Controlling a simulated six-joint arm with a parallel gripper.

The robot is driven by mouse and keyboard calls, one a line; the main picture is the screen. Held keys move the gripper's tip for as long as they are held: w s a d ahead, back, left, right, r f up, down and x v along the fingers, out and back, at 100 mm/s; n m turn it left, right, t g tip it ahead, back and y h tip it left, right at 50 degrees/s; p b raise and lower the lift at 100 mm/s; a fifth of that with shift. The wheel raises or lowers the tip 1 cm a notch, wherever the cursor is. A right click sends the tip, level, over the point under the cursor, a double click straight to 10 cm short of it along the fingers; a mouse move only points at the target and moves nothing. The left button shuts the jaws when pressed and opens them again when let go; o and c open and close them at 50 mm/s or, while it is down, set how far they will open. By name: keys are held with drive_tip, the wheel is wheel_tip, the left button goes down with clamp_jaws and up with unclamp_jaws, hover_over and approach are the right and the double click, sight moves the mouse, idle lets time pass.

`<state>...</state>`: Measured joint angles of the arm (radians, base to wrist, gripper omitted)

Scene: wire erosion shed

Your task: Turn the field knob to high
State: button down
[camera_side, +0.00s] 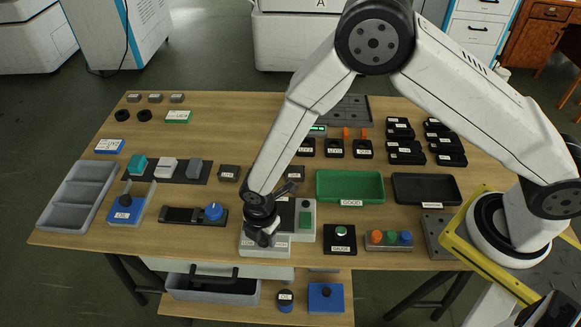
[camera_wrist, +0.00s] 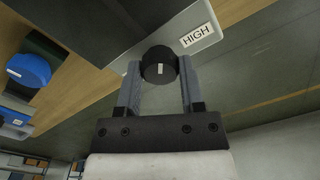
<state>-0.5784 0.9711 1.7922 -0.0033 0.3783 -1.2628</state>
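The field knob (camera_wrist: 158,66) is a black round knob with a small pale mark on its face, in the middle of the wrist view. The grey unit (camera_wrist: 205,41) behind it bears a white HIGH label (camera_wrist: 196,36) to the right of the knob. My gripper (camera_wrist: 159,72) has one finger on each side of the knob, and the knob fills the gap at the fingertips. In the side view my gripper (camera_side: 262,236) points down at the light grey unit (camera_side: 283,250) near the table's front edge. There my gripper hides the knob.
A slider unit with a blue knob (camera_side: 214,211) stands to the left; a blue knob also shows in the wrist view (camera_wrist: 27,69). A light grey unit with a green panel (camera_side: 305,219) stands close on the right. A green GOOD tray (camera_side: 350,200) lies beyond it.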

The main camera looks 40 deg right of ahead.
drive_tip(key=shift+m, duration=1.5)
drive_tip(key=shift+c, duration=2.4)
unclamp_jaws()
drive_tip(key=shift+r, duration=0.1)
drive_tip(key=shift+r, duration=3.8)
